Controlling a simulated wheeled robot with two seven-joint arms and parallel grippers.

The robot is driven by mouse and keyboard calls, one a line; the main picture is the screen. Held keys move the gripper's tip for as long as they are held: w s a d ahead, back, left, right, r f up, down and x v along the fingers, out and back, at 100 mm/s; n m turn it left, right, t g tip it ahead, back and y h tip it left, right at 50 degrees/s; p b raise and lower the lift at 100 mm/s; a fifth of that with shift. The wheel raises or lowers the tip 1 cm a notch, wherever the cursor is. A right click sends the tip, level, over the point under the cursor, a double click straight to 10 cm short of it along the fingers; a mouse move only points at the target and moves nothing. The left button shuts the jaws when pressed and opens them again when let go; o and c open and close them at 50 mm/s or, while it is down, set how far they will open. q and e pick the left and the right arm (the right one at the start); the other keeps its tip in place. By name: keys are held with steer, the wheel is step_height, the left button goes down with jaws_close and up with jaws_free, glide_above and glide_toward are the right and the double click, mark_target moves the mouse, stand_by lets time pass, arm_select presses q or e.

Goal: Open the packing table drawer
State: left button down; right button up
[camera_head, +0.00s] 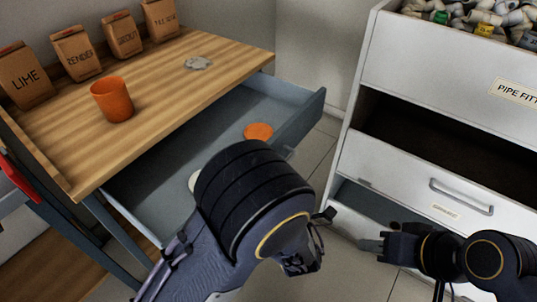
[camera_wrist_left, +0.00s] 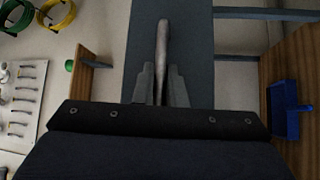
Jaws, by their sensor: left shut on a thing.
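The packing table (camera_head: 150,95) has a wooden top, seen at the left in the head view. Its blue-grey drawer (camera_head: 303,115) is pulled out and shows its inside. An orange disc (camera_head: 258,131) lies in it, and a pale thing (camera_head: 194,181) is partly hidden by my left arm. In the left wrist view, my left gripper (camera_wrist_left: 162,85) is shut on the pale bar handle (camera_wrist_left: 163,42), in front of the dark drawer front (camera_wrist_left: 190,40). My left arm hides this grip in the head view. My right gripper (camera_head: 375,244) is away at the right; its jaw opening is unclear.
An orange cup (camera_head: 112,99), a grey lump (camera_head: 197,63) and several paper bags (camera_head: 76,53) stand on the tabletop. A white drawer cabinet (camera_head: 400,165) stands close at the right, with pipe fittings (camera_head: 485,18) on top. A strip of floor lies between.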

arm_select(q)
steer(key=shift+s+d, duration=0.25)
steer(key=shift+d, duration=0.05)
steer(key=c, duration=1.5)
jaws_free()
steer(key=s+d+f+p, duration=0.1)
steer(key=s, duration=0.6)
steer(key=shift+s, duration=0.35)
